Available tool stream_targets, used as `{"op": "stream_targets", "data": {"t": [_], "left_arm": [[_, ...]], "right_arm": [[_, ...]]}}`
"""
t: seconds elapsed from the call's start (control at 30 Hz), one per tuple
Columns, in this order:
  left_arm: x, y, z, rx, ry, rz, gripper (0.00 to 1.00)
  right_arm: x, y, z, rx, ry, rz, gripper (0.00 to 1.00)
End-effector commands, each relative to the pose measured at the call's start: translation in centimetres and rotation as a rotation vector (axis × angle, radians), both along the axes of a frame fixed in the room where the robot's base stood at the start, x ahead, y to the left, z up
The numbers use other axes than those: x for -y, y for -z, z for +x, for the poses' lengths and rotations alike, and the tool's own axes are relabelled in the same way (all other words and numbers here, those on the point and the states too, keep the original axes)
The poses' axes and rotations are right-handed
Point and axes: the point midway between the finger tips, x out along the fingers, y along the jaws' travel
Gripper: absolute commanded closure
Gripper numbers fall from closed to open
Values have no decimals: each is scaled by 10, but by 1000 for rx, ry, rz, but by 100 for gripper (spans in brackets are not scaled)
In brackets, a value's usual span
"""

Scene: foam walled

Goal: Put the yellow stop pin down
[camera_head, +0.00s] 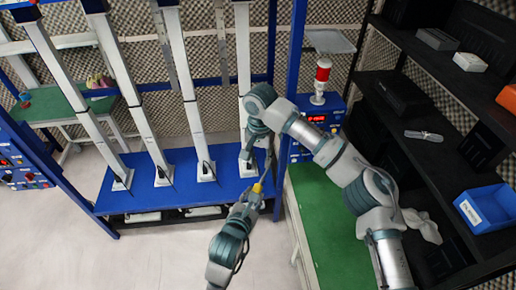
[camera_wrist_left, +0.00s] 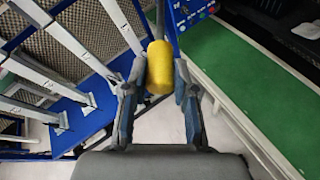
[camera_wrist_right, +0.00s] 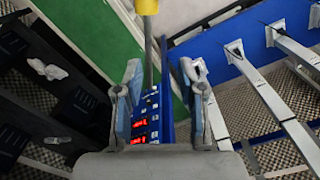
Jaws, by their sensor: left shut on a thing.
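The yellow stop pin (camera_head: 257,188) has a yellow grip and a thin grey shaft. My left gripper (camera_head: 252,195) is shut on the yellow grip, which shows between its fingers in the left wrist view (camera_wrist_left: 160,67). The pin is held up in front of the blue platform. My right gripper (camera_head: 260,146) is just above it in the head view, beside the shaft. In the right wrist view the fingers of the right gripper (camera_wrist_right: 162,95) stand apart, with the shaft (camera_wrist_right: 149,55) reaching toward the gap and the yellow grip at the top edge.
The blue platform (camera_head: 145,195) carries several slanted white posts. A green bench (camera_head: 335,225) lies on the right, with a blue control box (camera_head: 325,117) and red lamp (camera_head: 322,74) behind. Dark shelves at far right hold a blue bin (camera_head: 490,207). Pale floor is clear at lower left.

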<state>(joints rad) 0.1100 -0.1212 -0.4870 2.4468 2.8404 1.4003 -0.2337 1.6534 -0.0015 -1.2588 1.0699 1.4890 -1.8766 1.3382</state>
Motion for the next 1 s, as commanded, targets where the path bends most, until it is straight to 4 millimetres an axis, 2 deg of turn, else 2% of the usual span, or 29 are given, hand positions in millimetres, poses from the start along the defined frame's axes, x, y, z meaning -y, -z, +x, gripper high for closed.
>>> {"op": "stream_targets", "data": {"t": [0.2,0.4,0.8,0.93,0.97,1.0], "left_arm": [[-2,0,0,1,0,-2,100],[-2,-1,0,2,0,-3,100],[-1,-1,-1,2,1,-3,100],[-1,-1,-1,2,2,-2,100],[0,-1,-1,2,2,-2,100],[0,-1,-1,2,4,-3,100]], "right_arm": [[-1,43,0,-1,1,-2,61],[-2,67,0,1,1,0,61],[-2,74,0,1,1,1,62],[-2,74,0,1,1,2,94],[-2,74,0,1,0,2,100],[-2,73,0,2,0,3,100]]}}
